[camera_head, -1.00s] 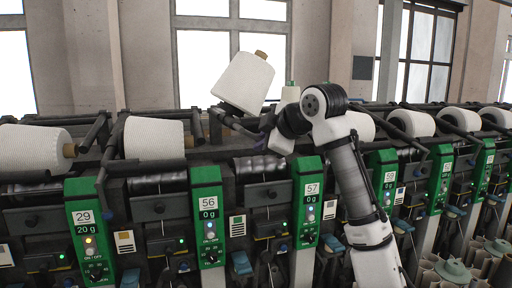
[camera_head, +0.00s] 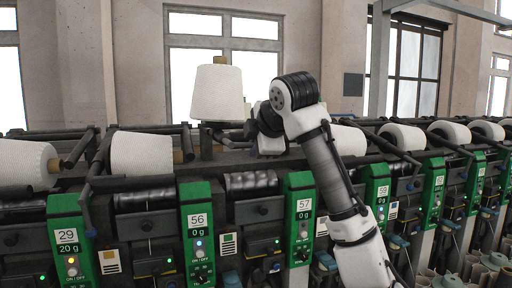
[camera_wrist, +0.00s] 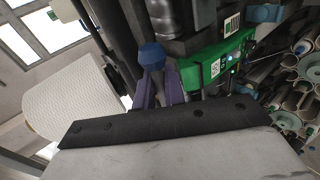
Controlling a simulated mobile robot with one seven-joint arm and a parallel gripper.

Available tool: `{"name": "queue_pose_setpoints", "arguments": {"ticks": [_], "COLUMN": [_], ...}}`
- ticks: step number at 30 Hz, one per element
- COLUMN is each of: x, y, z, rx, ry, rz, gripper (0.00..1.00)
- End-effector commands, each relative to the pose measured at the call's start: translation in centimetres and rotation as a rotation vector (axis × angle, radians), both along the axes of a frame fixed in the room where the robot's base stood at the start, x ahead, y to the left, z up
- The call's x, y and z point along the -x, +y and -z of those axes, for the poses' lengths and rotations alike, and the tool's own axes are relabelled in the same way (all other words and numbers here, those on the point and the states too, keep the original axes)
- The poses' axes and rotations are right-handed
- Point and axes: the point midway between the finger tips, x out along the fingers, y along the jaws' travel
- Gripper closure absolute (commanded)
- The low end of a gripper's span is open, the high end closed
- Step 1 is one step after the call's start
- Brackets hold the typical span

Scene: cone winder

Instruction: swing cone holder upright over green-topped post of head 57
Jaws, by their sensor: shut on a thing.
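The cone holder carries a white yarn cone (camera_head: 218,95) with a brown tube end on top. It stands nearly upright above the machine's rear rail, up and left of the green-topped post of head 57 (camera_head: 299,210). In the wrist view the cone (camera_wrist: 72,103) is at left and a green post top (camera_wrist: 215,62) is at right. My gripper (camera_wrist: 158,78) shows as purple fingers shut on a blue knob (camera_wrist: 152,55), which appears to be the holder's handle. In the head view my wrist hides the fingers and most of the holder's arm.
Head 56 post (camera_head: 199,225) and head 29 post (camera_head: 67,240) stand to the left, head 59 post (camera_head: 377,190) to the right. Lying cones (camera_head: 142,153) flank the spot on both sides. A window (camera_head: 222,50) is behind, with clear air above the machine.

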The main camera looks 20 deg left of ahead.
Motion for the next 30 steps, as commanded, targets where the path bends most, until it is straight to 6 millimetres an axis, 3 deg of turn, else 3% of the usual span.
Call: {"name": "queue_pose_setpoints", "arguments": {"ticks": [6,7,11,22,30], "x": [0.0,0.0,0.0,0.5,4.1], "y": [0.0,0.0,0.0,-0.3,-3.0], "z": [-0.1,-0.1,-0.1,-0.4,-3.2], "rx": [-0.004,-0.004,-0.003,-0.003,-0.003], "ry": [-0.001,-0.001,0.0,-0.002,-0.004], "rz": [0.0,0.0,0.0,0.0,0.0], "gripper": [1.0,0.86,0.72,0.72,0.72]}}
